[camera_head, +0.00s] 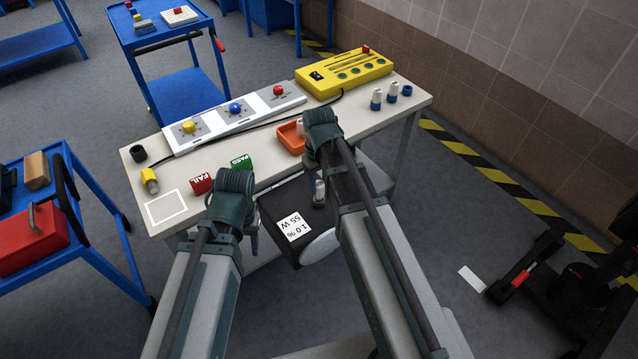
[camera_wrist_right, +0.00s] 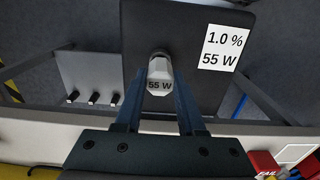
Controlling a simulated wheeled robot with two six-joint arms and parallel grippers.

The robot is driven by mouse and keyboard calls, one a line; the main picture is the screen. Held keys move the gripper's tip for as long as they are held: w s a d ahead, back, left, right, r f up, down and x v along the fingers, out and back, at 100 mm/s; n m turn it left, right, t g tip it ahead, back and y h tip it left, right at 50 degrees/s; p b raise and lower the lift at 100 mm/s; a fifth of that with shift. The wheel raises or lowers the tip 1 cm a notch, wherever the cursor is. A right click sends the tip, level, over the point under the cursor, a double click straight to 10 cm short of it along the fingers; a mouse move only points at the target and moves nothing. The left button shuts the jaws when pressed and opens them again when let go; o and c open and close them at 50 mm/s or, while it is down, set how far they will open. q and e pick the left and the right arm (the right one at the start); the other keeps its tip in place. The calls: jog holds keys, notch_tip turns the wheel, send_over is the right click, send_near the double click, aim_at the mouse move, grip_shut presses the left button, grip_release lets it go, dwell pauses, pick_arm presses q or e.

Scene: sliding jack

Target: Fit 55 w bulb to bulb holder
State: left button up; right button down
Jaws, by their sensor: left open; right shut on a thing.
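My right gripper (camera_head: 316,178) is shut on a white bulb marked 55 W. The bulb shows between both fingers in the right wrist view (camera_wrist_right: 160,84) and just below the gripper in the head view (camera_head: 319,192). A dark box (camera_head: 278,207) with a white label reading 1.0 % and 55 W lies below and beyond the bulb; I cannot tell whether they touch. My left gripper (camera_head: 232,226) is open near the table's front edge, its fingers mostly hidden by its wrist. A black cup-like piece (camera_head: 138,153) stands at the table's left; I cannot tell whether it is the bulb holder.
On the table are a white panel (camera_head: 237,127) with several knobs, a yellow unit (camera_head: 343,72), an orange tray (camera_head: 290,139), blue-and-white pieces (camera_head: 376,99), a yellow piece (camera_head: 150,181), and FAIL (camera_head: 200,184) and PASS (camera_head: 241,163) blocks. Blue carts stand left.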

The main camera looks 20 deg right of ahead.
aim_at(319, 184)
jog(key=shift+f+b, duration=0.65)
jog(key=shift+f, duration=0.15)
jog(key=shift+c, duration=2.1)
grip_release()
jog(key=shift+r, duration=0.1)
notch_tip(319, 184, up, 14)
jog(key=p, duration=1.4)
jog(key=s+a+h, duration=0.1)
jog(key=s+a, duration=0.9)
jog(key=s, duration=0.4)
jog(key=shift+s+a, duration=0.15)
jog(key=shift+a, duration=0.1)
